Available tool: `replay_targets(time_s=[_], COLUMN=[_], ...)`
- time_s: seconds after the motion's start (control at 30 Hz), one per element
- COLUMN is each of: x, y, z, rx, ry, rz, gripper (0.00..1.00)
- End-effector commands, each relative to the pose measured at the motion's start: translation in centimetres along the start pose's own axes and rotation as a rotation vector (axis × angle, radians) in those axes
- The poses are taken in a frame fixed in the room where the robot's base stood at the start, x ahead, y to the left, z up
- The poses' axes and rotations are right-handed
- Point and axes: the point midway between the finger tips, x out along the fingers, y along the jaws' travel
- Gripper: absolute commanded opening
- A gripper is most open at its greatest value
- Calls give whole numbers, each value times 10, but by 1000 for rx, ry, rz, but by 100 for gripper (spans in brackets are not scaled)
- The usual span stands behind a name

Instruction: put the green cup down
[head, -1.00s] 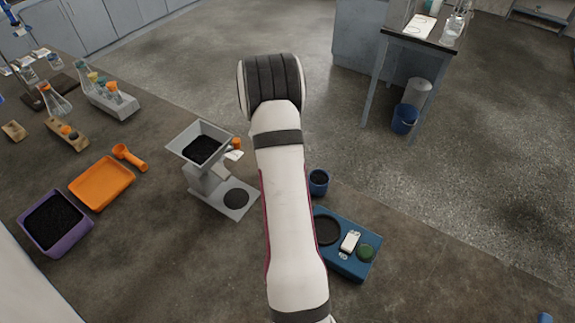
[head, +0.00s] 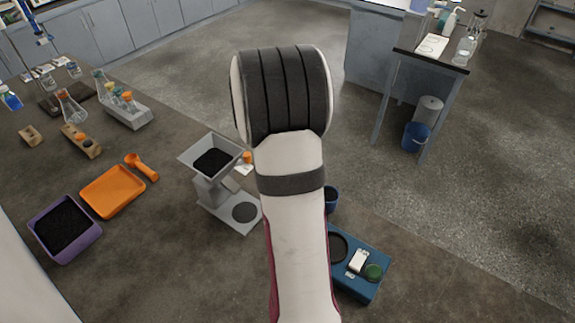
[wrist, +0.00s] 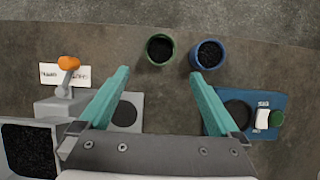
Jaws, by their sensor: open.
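The green cup (wrist: 159,49) stands upright on the bench in the wrist view, with dark contents inside. It is close to the left of the blue cup (wrist: 208,54). My gripper (wrist: 158,78) is open, with its two teal fingers spread wide. The green cup shows just beyond the fingertips, between their lines, with nothing held. In the head view my arm hides the green cup and the gripper; only part of the blue cup (head: 331,199) shows beside the arm.
The grey hopper machine (head: 211,165) stands left of my arm. The blue device (head: 352,285) with a green button is at the right. An orange tray (head: 112,191), an orange scoop (head: 142,167) and a purple tray (head: 65,228) of dark grains lie further left. The bench edge runs just beyond the cups.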

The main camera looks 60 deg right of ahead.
Motion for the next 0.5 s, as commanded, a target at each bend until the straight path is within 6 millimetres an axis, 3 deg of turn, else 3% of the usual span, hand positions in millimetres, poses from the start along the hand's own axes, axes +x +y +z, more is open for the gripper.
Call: replay_targets(time_s=[0.17,0.27,0.37,0.4,0.5], x=[-8,-37,-106,-133,-186], y=[0,6,2,-8,-50], z=[-1,-25,-99,-136,-219], rx=[6,177,646,868,1369], ry=[2,24,118,172,290], rz=[0,10,-3,-35,-185], gripper=[98,98,98,98,98])
